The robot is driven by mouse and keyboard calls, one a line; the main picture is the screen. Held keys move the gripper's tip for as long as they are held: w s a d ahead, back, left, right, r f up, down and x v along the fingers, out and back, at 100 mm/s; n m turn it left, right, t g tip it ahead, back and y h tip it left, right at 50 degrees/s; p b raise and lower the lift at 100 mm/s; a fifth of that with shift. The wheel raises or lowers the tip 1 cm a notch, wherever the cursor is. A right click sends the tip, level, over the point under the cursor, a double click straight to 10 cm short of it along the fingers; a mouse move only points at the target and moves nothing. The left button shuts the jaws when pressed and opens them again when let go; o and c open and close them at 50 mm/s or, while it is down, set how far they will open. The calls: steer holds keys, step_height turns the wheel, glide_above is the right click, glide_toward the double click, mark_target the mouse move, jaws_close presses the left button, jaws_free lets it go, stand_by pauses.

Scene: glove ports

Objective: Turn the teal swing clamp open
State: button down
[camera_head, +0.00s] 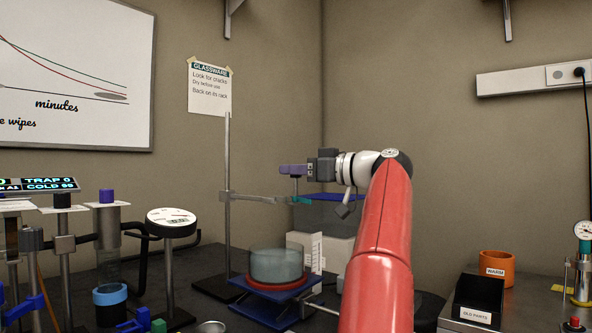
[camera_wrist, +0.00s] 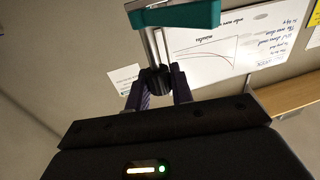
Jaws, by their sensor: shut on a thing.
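The teal swing clamp (camera_head: 301,200) sits at the right end of a metal arm that reaches from the upright stand rod (camera_head: 228,190). A thin stem rises from it to my gripper (camera_head: 293,170), which comes in level from the right, just above the clamp. In the wrist view the teal bar (camera_wrist: 190,14) crosses the top, with a metal stem running from it to a dark knob (camera_wrist: 157,78). My gripper's purple fingers (camera_wrist: 160,92) are shut on that knob, one on each side. The far side of the clamp is hidden.
A glass dish (camera_head: 277,267) stands below the clamp on a blue lab jack (camera_head: 275,299). A round gauge (camera_head: 171,222) and tubes stand left. An orange pot (camera_head: 497,264) and black bin (camera_head: 478,302) are right.

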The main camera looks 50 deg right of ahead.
steer(key=shift+f, duration=0.1)
stand_by(0.3)
steer(key=c, duration=1.3)
jaws_free()
steer(key=shift+o, duration=0.2)
steer(key=v, duration=0.8)
steer(key=shift+w, duration=0.15)
